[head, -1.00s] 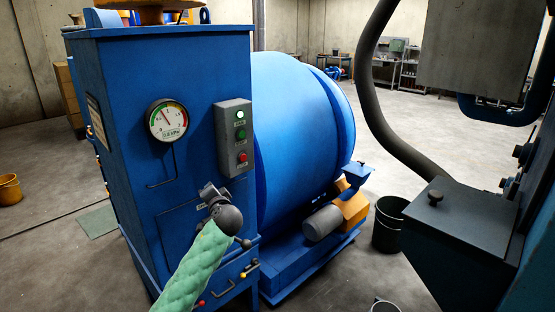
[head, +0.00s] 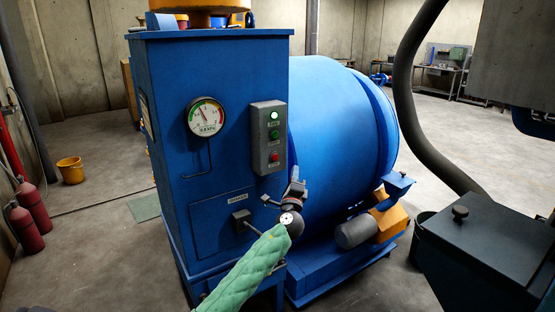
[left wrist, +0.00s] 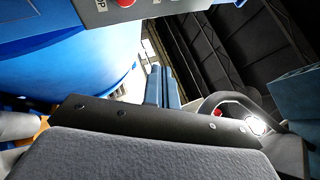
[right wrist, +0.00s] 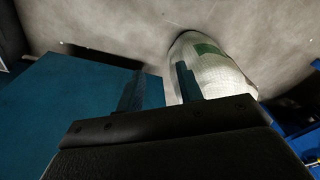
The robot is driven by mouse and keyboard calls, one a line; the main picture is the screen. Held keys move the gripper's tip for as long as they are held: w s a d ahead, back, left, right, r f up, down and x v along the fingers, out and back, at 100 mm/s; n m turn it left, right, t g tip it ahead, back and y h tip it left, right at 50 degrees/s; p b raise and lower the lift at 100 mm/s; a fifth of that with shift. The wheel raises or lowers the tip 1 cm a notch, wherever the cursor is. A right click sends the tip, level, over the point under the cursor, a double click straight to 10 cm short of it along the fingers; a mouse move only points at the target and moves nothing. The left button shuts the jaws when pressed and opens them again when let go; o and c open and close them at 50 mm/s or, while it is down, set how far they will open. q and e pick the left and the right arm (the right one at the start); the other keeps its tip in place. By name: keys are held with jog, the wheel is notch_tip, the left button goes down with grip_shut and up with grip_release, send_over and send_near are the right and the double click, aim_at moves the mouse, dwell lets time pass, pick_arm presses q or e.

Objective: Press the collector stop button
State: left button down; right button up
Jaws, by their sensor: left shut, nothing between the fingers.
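The red stop button (head: 275,157) is the lowest on a grey control box (head: 268,137), below a lit and a green button. The box is on the blue collector cabinet (head: 230,80). My left gripper (head: 297,175) is shut and empty, pointing up, below and to the right of the box in the head view, apart from the button. The left wrist view shows its closed fingers (left wrist: 161,87) and a red button (left wrist: 125,3) at the top edge, beside partly cut-off lettering. My right gripper (right wrist: 158,88) shows only in the right wrist view, its fingers apart.
A gauge (head: 205,117) and a lever (head: 242,218) are on the cabinet front. The blue drum (head: 335,140) stands behind on the right. A dark hopper (head: 490,250) and thick hose (head: 415,110) are at the right. A pale sack (right wrist: 205,65) is beyond the right fingers.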

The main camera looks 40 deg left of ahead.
aim_at(275, 157)
pick_arm(q)
jog(key=shift+w+a+b, duration=0.2)
jog(key=shift+w+a, duration=0.35)
jog(key=shift+a, duration=0.85)
jog(key=shift+w+a+b, duration=0.25)
jog(key=shift+w+a, duration=0.25)
jog(key=shift+a, duration=0.95)
jog(key=shift+w+a+b, duration=0.2)
jog(key=shift+w+a, duration=0.35)
jog(key=shift+a, duration=0.85)
pick_arm(e)
jog(key=shift+w+a+r, duration=0.15)
jog(key=shift+w+r, duration=0.1)
jog(key=shift+r, duration=0.6)
jog(key=shift+w+a+r, duration=0.2)
jog(key=shift+r, duration=0.6)
jog(key=shift+w+a+r, duration=0.15)
jog(key=shift+w+r, duration=0.1)
jog(key=shift+r, duration=0.6)
pick_arm(q)
jog(key=shift+a, duration=0.15)
pick_arm(e)
jog(key=shift+f, duration=0.2)
pick_arm(q)
jog(key=shift+w+a+b, duration=0.15)
jog(key=shift+a+b, duration=0.1)
jog(key=shift+b, duration=0.05)
pick_arm(e)
jog(key=shift+f, duration=0.1)
